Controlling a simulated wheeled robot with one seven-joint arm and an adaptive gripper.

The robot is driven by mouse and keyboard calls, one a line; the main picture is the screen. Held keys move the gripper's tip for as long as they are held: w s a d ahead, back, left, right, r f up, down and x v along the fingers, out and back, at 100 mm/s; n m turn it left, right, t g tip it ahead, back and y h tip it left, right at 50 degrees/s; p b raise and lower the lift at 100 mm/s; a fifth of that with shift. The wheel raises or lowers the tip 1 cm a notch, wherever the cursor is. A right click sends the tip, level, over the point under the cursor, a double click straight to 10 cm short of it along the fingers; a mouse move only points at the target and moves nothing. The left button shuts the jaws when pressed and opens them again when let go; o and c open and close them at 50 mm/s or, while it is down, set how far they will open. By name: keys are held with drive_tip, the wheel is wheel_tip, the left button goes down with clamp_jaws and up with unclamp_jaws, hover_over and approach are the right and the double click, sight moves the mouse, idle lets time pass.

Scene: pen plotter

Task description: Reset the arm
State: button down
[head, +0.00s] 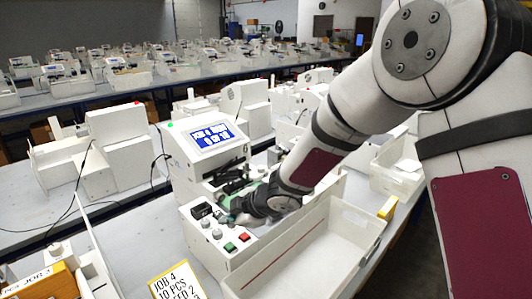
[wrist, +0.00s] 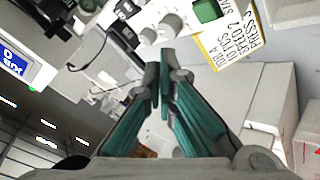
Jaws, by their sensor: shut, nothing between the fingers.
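My arm reaches in from the right in the head view. My gripper (head: 236,207) is just over the control panel of a white machine (head: 182,158), and the arm's end hides part of the machine. In the wrist view, my gripper (wrist: 164,58) has its teal fingers together, with nothing between them. The machine's lit blue screen (head: 213,135) faces front. Its panel has a green button (head: 230,247), a red button (head: 244,237) and knobs (head: 217,234). The wrist view shows the green button (wrist: 207,10) and knobs (wrist: 171,23) beyond the fingertips. I cannot tell whether the fingertips touch the panel.
A yellow-edged job card (head: 174,284) stands in front of the machine; it also shows in the wrist view (wrist: 234,42). A long white open tray (head: 355,222) lies right of the panel. Another white bin (head: 398,172) stands farther right. Similar machines fill the tables behind.

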drive_tip(key=s+d+r+m+t+h, duration=0.2)
drive_tip(key=d+r+m+h, duration=0.25)
drive_tip(key=d+r, duration=0.6)
drive_tip(key=s+d+r+m+t+h, duration=0.25)
drive_tip(key=d+r+m, duration=0.4)
drive_tip(key=d, duration=0.75)
drive_tip(key=s+d+r+m+g, duration=0.1)
drive_tip(key=s+d+m, duration=0.1)
drive_tip(key=s, duration=0.5)
drive_tip(key=s+d+r+m+g, duration=0.1)
drive_tip(key=s+d+m, duration=0.2)
drive_tip(key=s, duration=0.5)
drive_tip(key=s+d+r+m+g, duration=0.1)
drive_tip(key=s+m, duration=0.3)
drive_tip(key=s, duration=0.4)
drive_tip(key=shift+s+d+r+m+g+h, duration=0.25)
drive_tip(key=shift+d+g, duration=0.2)
drive_tip(key=shift+d, duration=0.45)
